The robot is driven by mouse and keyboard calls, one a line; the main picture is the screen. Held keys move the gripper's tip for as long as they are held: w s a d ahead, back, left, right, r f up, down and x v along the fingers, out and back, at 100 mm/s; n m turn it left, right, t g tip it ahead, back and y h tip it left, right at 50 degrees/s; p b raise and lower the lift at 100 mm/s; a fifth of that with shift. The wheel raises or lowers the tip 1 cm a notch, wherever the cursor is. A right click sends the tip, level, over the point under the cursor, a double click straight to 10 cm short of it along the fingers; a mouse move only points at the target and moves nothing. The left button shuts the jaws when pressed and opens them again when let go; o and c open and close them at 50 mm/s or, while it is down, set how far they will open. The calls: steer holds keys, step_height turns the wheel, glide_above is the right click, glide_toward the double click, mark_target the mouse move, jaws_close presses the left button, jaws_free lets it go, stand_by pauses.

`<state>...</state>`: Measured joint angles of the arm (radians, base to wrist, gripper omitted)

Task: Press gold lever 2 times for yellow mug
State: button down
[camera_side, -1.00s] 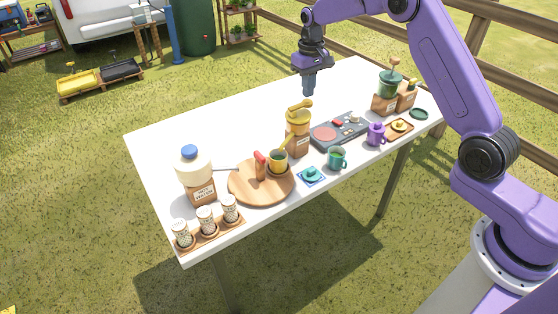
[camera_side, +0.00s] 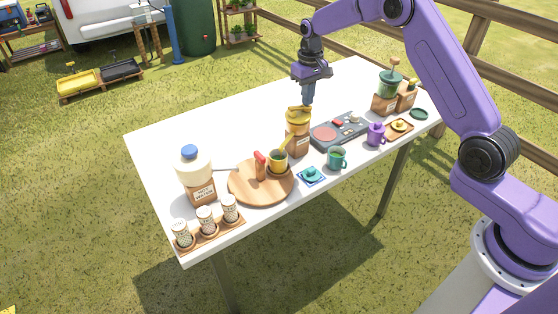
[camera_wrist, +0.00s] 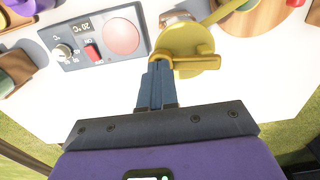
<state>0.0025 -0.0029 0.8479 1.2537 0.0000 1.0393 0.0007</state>
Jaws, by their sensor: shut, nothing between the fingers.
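The gold dispenser (camera_side: 297,126) stands mid-table on a wooden block, and its gold lever (camera_wrist: 188,61) shows on top in the wrist view. My gripper (camera_side: 307,103) is shut and empty, pointing down at the dispenser's top. In the wrist view its fingertips (camera_wrist: 161,66) are at the lever's left end; whether they touch it I cannot tell.
A hot plate (camera_side: 339,132) with red controls lies right of the dispenser. A green mug (camera_side: 337,158) and a purple mug (camera_side: 376,134) stand near the front edge. A white jar (camera_side: 194,168) and several shakers (camera_side: 206,219) are at the left. The back of the table is clear.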

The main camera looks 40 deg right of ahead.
stand_by(0.3)
steer(key=shift+r, duration=1.4)
steer(key=shift+f, duration=0.2)
stand_by(1.3)
steer(key=shift+f, duration=1.25)
steer(key=shift+r, duration=1.45)
stand_by(1.2)
steer(key=shift+r, duration=3)
